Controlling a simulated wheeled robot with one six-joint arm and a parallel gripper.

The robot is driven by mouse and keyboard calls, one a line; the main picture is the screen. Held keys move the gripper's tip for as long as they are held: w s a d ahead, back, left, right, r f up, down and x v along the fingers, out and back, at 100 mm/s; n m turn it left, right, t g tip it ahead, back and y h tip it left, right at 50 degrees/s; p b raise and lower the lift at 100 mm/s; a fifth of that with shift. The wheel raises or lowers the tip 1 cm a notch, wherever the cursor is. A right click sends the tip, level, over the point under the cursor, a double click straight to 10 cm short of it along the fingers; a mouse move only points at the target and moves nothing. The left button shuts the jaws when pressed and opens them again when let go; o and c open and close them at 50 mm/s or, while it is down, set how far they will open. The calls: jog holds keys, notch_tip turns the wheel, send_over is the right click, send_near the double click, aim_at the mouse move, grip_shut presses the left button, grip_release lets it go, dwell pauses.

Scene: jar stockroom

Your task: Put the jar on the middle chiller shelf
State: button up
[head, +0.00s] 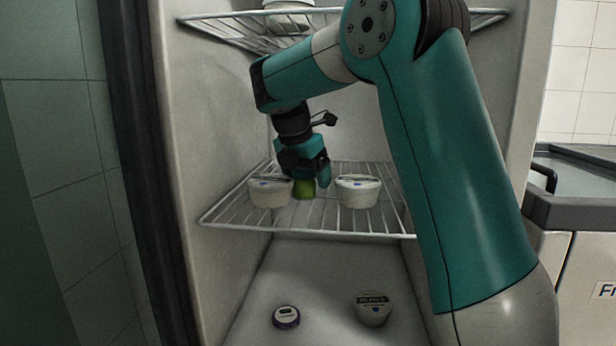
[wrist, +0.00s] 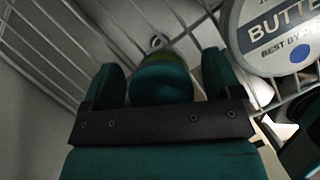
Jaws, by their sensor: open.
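The green jar (head: 304,188) is at the middle wire shelf (head: 312,218) of the chiller, between two white tubs. It looks upright and appears to rest on the wires. My gripper (head: 308,177) is directly over it and hides its upper part. In the wrist view my open gripper (wrist: 160,72) has a finger on either side of the jar (wrist: 163,66), whose rounded dark green top shows between them. I cannot tell whether a finger touches it.
White tubs stand close at left (head: 268,193) and right (head: 357,191); a butter tub (wrist: 283,35) shows in the wrist view. Below are a purple-rimmed container (head: 286,317) and a pale tub (head: 373,308). The top wire shelf (head: 235,27) is overhead, chiller walls at both sides.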

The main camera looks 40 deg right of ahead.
aim_at(302, 169)
jog(key=p+v, duration=0.2)
jog(key=v, duration=0.2)
jog(key=shift+r+p, duration=0.4)
jog(key=shift+r, duration=0.05)
jog(key=a+p, duration=0.1)
jog(key=a, duration=0.3)
jog(key=s+a, duration=0.1)
jog(key=a, duration=0.3)
jog(key=s+a+p, duration=0.1)
jog(key=a, duration=0.2)
jog(key=shift+s+a+f+p, duration=0.25)
jog(key=shift+a+f+p, duration=0.05)
jog(key=shift+a+f, duration=0.1)
jog(key=shift+s+a+m, duration=0.25)
jog(key=shift+s+m, duration=0.05)
jog(key=s+a+f+m+y, duration=0.2)
jog(key=s+a+m+y, duration=0.2)
jog(key=s, duration=0.7)
jog(key=s+a+f+m+y, duration=0.3)
jog(key=s+a+m, duration=0.5)
jog(key=s+a, duration=0.4)
jog(key=shift+s+m+g+y, duration=0.2)
jog(key=shift+m+g+y, duration=0.2)
jog(key=shift+y, duration=0.4)
